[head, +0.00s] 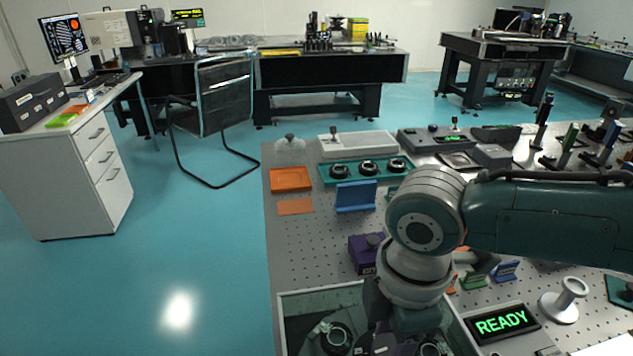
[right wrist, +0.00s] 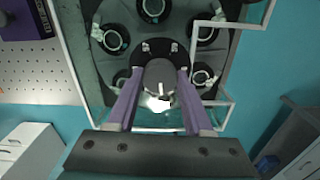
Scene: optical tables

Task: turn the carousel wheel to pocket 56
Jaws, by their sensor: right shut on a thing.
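The carousel wheel (right wrist: 180,28) is a dark disc with several round, dark-rimmed pockets holding pale centres, seen in the right wrist view. In the head view it sits low at the bottom edge inside a pale-framed housing (head: 318,291), where one pocket (head: 337,338) shows. In the head view my right arm hides much of the wheel. I cannot read any pocket number. My left gripper is not in view.
A display (head: 501,323) beside the housing reads READY in green. A purple block (head: 366,253) stands behind the housing on the perforated table (head: 330,235). A blue stand (head: 356,197), orange tray (head: 291,179) and teal rack (head: 328,176) lie further back.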

